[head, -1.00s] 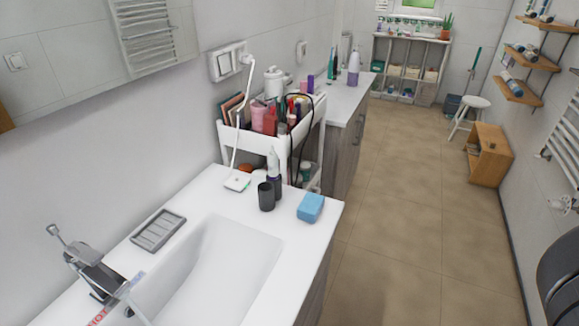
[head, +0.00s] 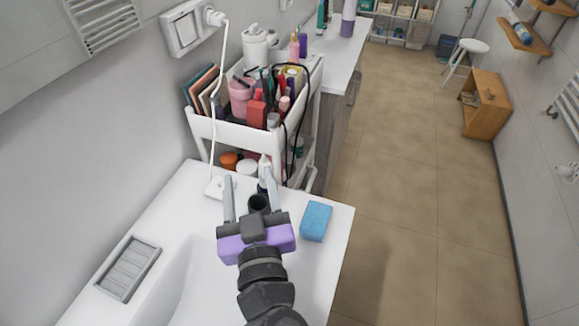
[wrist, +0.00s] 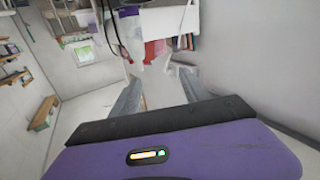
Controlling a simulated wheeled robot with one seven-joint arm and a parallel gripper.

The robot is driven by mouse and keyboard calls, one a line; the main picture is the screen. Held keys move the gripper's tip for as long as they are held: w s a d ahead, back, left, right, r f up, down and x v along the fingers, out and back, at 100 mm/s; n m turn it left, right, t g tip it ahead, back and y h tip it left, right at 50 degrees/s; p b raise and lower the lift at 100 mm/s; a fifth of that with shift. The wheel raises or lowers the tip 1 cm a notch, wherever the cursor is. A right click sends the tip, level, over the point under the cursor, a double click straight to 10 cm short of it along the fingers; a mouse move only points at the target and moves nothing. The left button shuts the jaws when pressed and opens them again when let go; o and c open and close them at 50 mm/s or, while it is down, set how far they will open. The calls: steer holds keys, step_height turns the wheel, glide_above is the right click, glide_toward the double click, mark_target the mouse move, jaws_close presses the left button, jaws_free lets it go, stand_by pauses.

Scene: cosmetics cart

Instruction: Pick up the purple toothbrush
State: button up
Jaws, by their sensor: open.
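The purple toothbrush (head: 264,168) stands upright on the white counter beside the cart. Its pale head shows in the head view, while most of its dark body is hidden behind my gripper and the black cup. My gripper (head: 250,183) is open, its two grey fingers pointing away toward the cart. In the head view the toothbrush lies close to the right fingertip. The black cup (head: 259,203) appears between the fingers, just in front of the toothbrush. In the wrist view the open fingers of my gripper (wrist: 160,80) show a blurred pale area between them; I cannot tell the toothbrush there.
A blue sponge (head: 316,221) lies right of my gripper. A white charger (head: 217,187) with a cable sits to the left. The white cart (head: 235,133), full of cosmetics, stands behind. A grey soap dish (head: 128,269) lies by the sink at lower left.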

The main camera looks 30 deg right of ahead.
mark_target(268, 206)
steer(key=d+f, duration=0.1)
steer(key=f, duration=0.1)
steer(key=d+f+m+h, duration=0.1)
steer(key=f, duration=0.2)
steer(key=d+f+m+g, duration=0.1)
steer(key=f, duration=0.2)
steer(key=shift+s+f+h+p, duration=0.2)
steer(key=shift+h+p, duration=0.1)
steer(key=shift+p, duration=0.05)
steer(key=p+x, duration=0.2)
steer(key=x, duration=0.3)
steer(key=shift+w+d, duration=0.1)
steer(key=shift+w, duration=0.15)
steer(key=shift+w+d+f, duration=0.1)
steer(key=shift+w+d, duration=0.15)
steer(key=shift+w, duration=0.2)
jaws_close()
